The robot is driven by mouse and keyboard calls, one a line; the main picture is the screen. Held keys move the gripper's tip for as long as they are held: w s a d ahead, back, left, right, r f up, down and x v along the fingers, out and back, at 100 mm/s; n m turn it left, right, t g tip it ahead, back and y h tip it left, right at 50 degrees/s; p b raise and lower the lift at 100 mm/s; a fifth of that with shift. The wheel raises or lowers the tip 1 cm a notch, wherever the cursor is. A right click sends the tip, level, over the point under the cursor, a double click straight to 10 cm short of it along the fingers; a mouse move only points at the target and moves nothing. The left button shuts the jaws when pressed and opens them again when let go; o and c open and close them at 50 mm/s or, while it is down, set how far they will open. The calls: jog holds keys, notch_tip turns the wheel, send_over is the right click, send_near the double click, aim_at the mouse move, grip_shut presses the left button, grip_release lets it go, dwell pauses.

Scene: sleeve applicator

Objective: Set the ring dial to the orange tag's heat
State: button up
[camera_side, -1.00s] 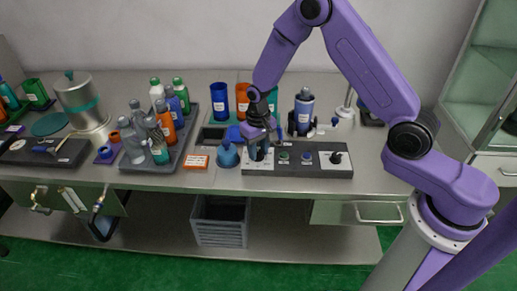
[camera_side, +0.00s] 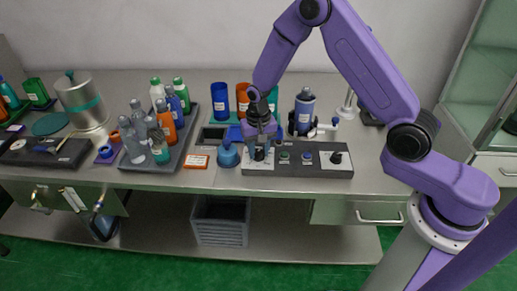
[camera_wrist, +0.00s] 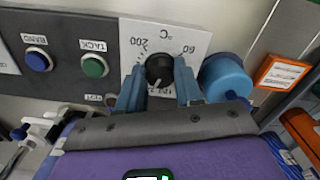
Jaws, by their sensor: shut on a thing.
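The ring dial is a black knob (camera_side: 259,155) on a white scale plate at the left end of the control panel (camera_side: 297,172). In the wrist view the knob (camera_wrist: 160,68) sits between my fingers, with "200", "60" and "°C" printed around it upside down. A pale mark shows at its lower edge; the scale there is partly hidden. My gripper (camera_side: 260,150) is shut on the knob from above; its blue-grey fingers (camera_wrist: 159,88) flank it. The orange tag (camera_side: 198,161) lies left of the panel. It also shows in the wrist view (camera_wrist: 283,73), its print too small to read.
A blue domed object (camera_side: 228,154) stands between tag and panel. A tray of bottles (camera_side: 180,150) is at left; cups and a blue bottle (camera_side: 304,112) stand behind.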

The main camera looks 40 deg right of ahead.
aim_at(259, 152)
jog(key=o, duration=1)
jog(key=shift+o, duration=0.2)
notch_tip(259, 152, up, 18)
jog(key=shift+f, duration=0.25)
jog(key=s+a+r+n, duration=0.2)
jog(key=s+n, duration=0.3)
jog(key=s, duration=0.3)
jog(key=s+a+r+n, duration=0.1)
jog(key=s+n, duration=0.3)
jog(key=s, duration=0.3)
jog(key=s+d+n, duration=0.3)
jog(key=s+n, duration=0.1)
jog(key=s, duration=0.5)
jog(key=s+d+n, duration=0.3)
jog(key=s+n, duration=0.1)
jog(key=s, duration=0.5)
jog(key=shift+f+n, duration=0.25)
jog(key=shift+n, duration=0.15)
